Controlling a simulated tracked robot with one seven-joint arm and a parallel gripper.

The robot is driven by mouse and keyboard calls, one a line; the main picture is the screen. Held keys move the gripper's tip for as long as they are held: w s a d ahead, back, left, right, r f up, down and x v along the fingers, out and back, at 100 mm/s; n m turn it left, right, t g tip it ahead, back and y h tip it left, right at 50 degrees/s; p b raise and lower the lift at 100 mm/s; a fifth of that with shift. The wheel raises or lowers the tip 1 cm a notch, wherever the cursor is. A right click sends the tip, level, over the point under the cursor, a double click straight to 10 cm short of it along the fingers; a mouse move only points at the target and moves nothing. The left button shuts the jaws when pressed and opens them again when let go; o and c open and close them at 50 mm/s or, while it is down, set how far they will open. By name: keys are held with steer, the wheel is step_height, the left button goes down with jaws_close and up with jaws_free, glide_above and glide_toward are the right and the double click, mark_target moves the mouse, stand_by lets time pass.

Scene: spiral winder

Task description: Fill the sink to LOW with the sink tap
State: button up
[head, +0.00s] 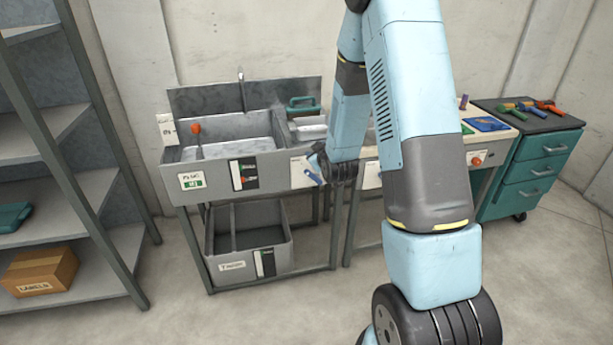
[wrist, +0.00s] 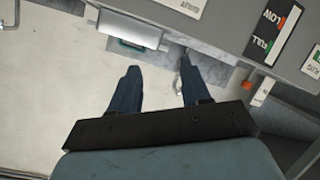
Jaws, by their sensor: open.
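The grey sink (head: 275,163) stands against the back wall, with a tall metal tap spout (head: 241,88) behind it. A red-orange knob (head: 196,129) stands at its left side; an orange knob (wrist: 247,85) also shows in the wrist view. The black level gauge (head: 243,173) is on the sink's front. In the wrist view the gauge (wrist: 275,35) reads LOW and FULL. I cannot tell whether the pale basin floor is water. My gripper (head: 318,172) is in front of the sink's right end. In the wrist view my gripper (wrist: 155,80) is open, with nothing between its fingers.
A lower grey bin (head: 220,262) sits under the sink. A teal-handled item (head: 302,105) is right of the basin. A shelf rack (head: 75,165) stands left. A bench and a teal drawer cabinet (head: 530,165) stand right. The floor in front is clear.

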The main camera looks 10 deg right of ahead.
step_height(320, 180, down, 9)
steer(key=n+t, duration=0.1)
steer(key=t, duration=0.1)
steer(key=n+t, duration=0.1)
steer(key=t, duration=0.1)
glide_toward(310, 175)
steer(key=w, duration=1)
steer(key=shift+w+a, duration=0.1)
steer(key=shift+w, duration=0.25)
jaws_close()
